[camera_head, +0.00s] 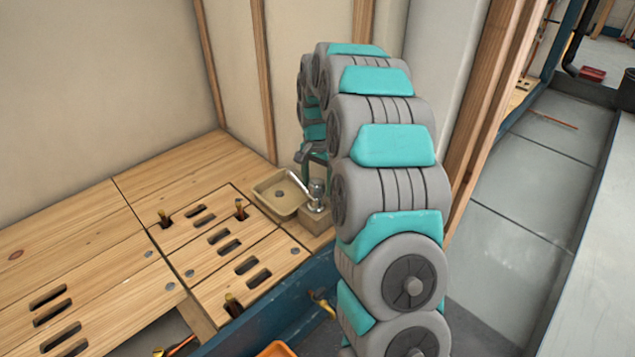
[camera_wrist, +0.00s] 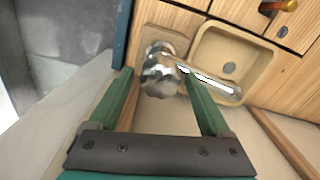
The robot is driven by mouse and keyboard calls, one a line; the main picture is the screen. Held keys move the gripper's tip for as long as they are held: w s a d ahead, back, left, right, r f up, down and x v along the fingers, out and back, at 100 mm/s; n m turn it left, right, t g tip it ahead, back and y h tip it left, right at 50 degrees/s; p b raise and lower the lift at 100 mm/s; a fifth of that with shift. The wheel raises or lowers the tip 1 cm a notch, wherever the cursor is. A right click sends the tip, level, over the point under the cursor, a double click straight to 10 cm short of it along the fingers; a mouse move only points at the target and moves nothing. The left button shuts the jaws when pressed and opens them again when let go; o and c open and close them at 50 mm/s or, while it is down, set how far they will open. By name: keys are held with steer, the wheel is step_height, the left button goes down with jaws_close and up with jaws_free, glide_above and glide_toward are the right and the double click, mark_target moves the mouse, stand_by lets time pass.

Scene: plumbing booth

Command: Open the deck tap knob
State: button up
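The chrome deck tap (camera_head: 317,197) stands on a small wooden block beside a tan basin (camera_head: 265,188), its spout reaching over the basin. In the wrist view, the tap's rounded chrome knob (camera_wrist: 160,84) and its spout (camera_wrist: 212,84) show from above. My gripper (camera_wrist: 157,72) is open, with one green finger on each side of the knob. A gap shows at the left finger; the right finger lies close to the spout's base. I cannot tell whether either finger touches. In the head view my gripper (camera_head: 310,155) is just above the tap, partly hidden by my arm.
A wooden deck (camera_head: 80,230) with slots and several copper pipe stubs fills the left. Wall studs (camera_head: 264,80) and a beige wall stand close behind the tap. A blue beam (camera_head: 270,310) runs along the front edge. Grey floor (camera_head: 520,200) is open at right.

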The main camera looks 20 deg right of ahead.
steer(key=c, duration=1.2)
steer(key=n+p, duration=0.3)
steer(key=n, duration=0.2)
steer(key=shift+w+r+n+p, duration=0.1)
steer(key=shift+r+n+p, duration=0.05)
steer(key=shift+n+p, duration=0.2)
steer(key=n+p, duration=0.2)
steer(key=n, duration=0.4)
steer(key=shift+w+a+n, duration=0.1)
steer(key=shift+n, duration=0.15)
steer(key=o, duration=1.4)
